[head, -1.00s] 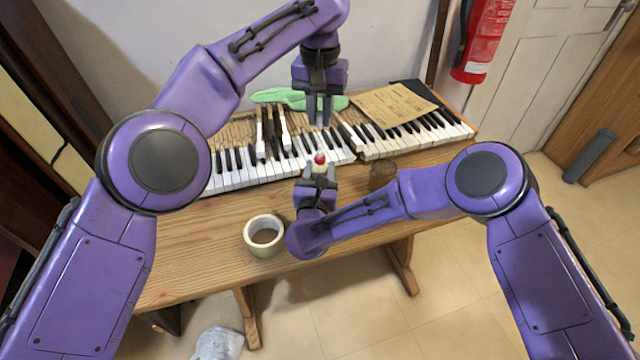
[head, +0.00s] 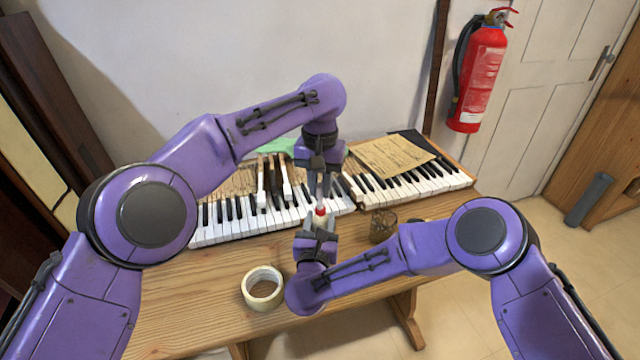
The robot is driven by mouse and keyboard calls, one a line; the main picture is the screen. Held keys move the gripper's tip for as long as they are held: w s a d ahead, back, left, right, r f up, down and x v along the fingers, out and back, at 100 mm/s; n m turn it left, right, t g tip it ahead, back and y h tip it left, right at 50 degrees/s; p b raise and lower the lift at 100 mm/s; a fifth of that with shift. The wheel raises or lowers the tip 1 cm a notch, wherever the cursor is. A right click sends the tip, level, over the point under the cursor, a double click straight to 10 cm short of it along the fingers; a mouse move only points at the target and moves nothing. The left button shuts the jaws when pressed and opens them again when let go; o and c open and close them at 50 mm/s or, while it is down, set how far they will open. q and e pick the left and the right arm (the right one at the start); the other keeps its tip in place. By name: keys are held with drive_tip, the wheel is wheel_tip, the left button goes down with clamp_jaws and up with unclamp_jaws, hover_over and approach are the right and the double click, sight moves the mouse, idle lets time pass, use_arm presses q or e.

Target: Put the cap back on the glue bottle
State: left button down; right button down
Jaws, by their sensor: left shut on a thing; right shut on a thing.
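My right gripper (head: 319,233) is shut on the glue bottle (head: 320,218), a small whitish bottle with a red part at its top. The bottle stands upright between the fingers, above the table in front of the keys. My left gripper (head: 321,194) points straight down just above the bottle's top, roughly in line with it. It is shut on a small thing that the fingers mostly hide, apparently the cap. I cannot tell whether the cap touches the bottle.
The wooden table (head: 200,300) carries a row of piano keys (head: 240,225), some raised. A tape roll (head: 263,288) lies front left. A brown glass (head: 383,226) stands right of the bottle. A paper sheet (head: 392,157) and a green cloth (head: 277,147) lie behind.

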use_arm(q)
drive_tip(key=shift+f, duration=0.1)
drive_tip(key=shift+f, duration=0.8)
drive_tip(key=shift+f, duration=0.55)
